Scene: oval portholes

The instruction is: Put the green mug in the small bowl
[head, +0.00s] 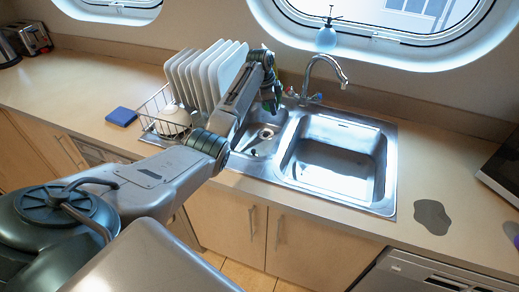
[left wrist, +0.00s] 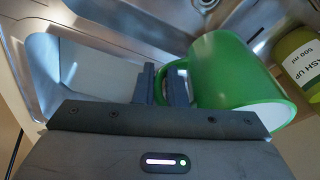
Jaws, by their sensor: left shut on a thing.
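The green mug (left wrist: 236,72) with a white rim fills the right of the left wrist view, tilted. My left gripper (left wrist: 163,85) is shut on its handle, with the mug body to the right of the fingers. In the head view my left gripper (head: 268,98) is over the small side basin by the tap; the arm mostly hides the mug there. A white bowl (head: 174,121) is in the front left of the dish rack, apart from the gripper. My right gripper is out of view.
White plates (head: 205,75) stand upright in the wire rack (head: 150,112). The tap (head: 322,68) rises behind the empty main sink (head: 333,155). A blue sponge (head: 121,116) lies left of the rack. A wash-up bottle (left wrist: 297,58) is close beside the mug.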

